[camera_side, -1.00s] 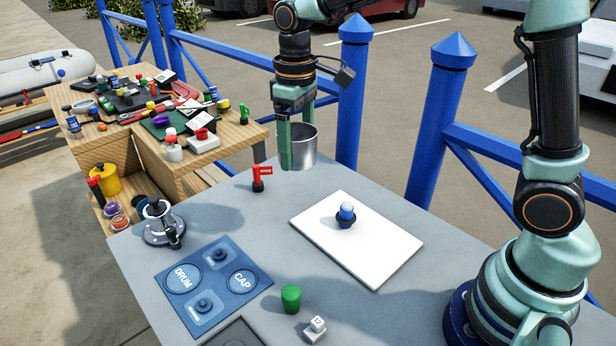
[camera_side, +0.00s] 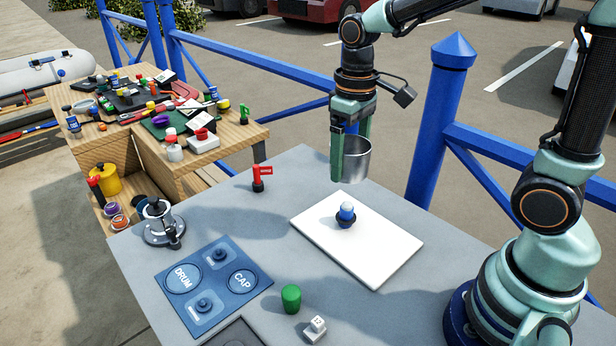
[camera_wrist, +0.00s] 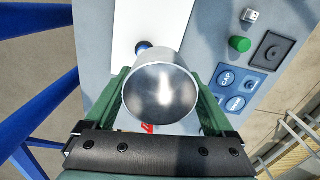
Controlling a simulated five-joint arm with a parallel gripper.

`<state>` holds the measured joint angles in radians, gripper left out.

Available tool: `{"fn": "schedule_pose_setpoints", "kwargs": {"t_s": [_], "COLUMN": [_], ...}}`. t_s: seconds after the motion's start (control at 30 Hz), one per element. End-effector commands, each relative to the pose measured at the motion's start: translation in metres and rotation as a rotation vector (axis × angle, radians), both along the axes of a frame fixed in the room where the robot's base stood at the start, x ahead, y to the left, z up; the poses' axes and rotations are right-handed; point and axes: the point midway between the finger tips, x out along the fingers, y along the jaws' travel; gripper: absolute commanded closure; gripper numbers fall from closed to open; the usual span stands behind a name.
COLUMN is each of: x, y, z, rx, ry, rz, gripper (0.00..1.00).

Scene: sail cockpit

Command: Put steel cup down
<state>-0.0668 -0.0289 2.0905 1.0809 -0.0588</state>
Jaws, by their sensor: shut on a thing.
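The steel cup (camera_side: 355,160) is a shiny open-topped cylinder. My gripper (camera_side: 350,152) is shut on it, with green fingers on either side, and holds it upright in the air above the back of the grey table. In the wrist view the cup (camera_wrist: 162,92) sits between the two fingers, its open mouth toward the camera, and its inside looks empty. The cup hides part of the table and of the white board beneath it in that view.
A white board (camera_side: 382,251) lies on the grey table (camera_side: 225,210), with a blue-and-white knobbed item (camera_side: 346,215) on it. Blue railing posts (camera_side: 440,120) rise behind.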

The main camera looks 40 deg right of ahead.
Motion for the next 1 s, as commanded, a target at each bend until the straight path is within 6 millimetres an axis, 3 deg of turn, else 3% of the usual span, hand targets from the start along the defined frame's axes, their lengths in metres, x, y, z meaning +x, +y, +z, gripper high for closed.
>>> {"fn": "schedule_pose_setpoints", "kwargs": {"t_s": [0.1, 0.3, 0.53, 0.67, 1.0], "x": [0.000, -0.010, -0.018, -0.020, -0.020], "y": [0.036, 0.090, 0.117, 0.118, 0.117], "z": [0.007, 0.017, 0.018, -0.004, -0.087], "rx": [0.001, 0.001, 0.001, 0.000, 0.000], "ry": [-0.004, -0.003, -0.001, 0.004, 0.007], "rz": [0.190, 0.492, 0.655, 0.664, 0.660], "gripper": [0.94, 0.94, 0.94, 0.94, 0.94]}}
